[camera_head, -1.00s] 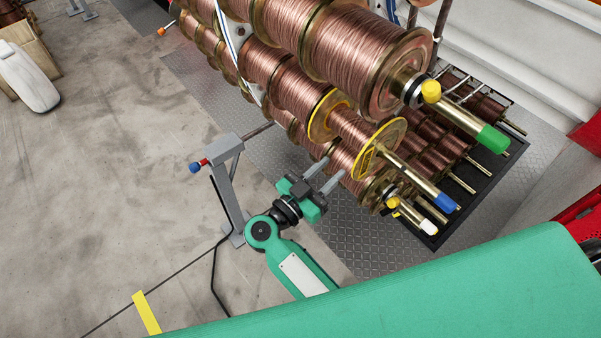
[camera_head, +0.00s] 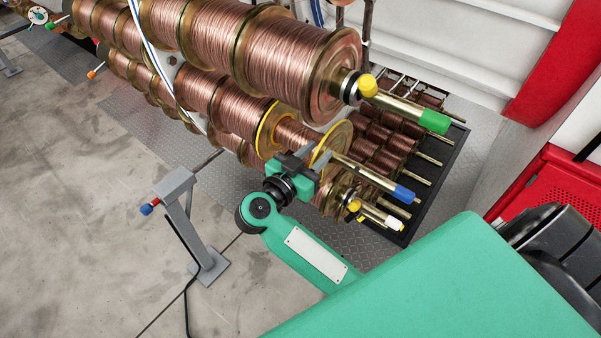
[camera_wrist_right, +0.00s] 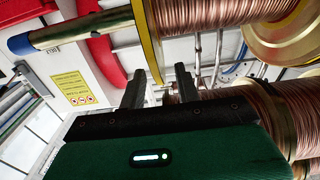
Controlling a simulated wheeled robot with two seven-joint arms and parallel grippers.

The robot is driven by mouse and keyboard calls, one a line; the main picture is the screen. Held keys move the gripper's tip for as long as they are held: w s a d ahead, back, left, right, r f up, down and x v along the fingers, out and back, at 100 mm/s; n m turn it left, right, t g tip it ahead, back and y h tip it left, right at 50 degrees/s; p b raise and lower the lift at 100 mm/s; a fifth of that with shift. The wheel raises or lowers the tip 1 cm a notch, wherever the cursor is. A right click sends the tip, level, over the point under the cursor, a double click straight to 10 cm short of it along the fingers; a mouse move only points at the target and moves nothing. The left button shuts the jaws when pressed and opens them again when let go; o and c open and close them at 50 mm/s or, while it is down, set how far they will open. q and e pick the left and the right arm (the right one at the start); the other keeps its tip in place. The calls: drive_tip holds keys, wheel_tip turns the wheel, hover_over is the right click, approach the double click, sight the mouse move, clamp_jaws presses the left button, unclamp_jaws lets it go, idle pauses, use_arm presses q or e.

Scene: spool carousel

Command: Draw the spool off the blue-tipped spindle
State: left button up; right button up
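The blue-tipped spindle (camera_head: 372,179) is a brass rod with a blue end (camera_head: 404,194), pointing right and down. On it sits a copper-wound spool (camera_head: 294,132) with yellow-edged flanges. My right gripper (camera_head: 315,154) is at the spool's outer flange, its two fingers apart. In the right wrist view, the gripper (camera_wrist_right: 160,88) is open, with the lower edge of the yellow flange (camera_wrist_right: 148,40) between the fingertips. I cannot tell whether they touch it. The blue end also shows there (camera_wrist_right: 20,44). My left gripper is not in view.
A larger spool on the green-tipped spindle (camera_head: 433,121) hangs above, with a yellow knob (camera_head: 368,85). The white-tipped spindle (camera_head: 394,222) is just below. A grey post (camera_head: 190,225) stands at left. More spools (camera_head: 385,140) lie on a black rack behind.

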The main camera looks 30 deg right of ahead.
drive_tip(key=shift+x, duration=0.85)
clamp_jaws()
idle(0.8)
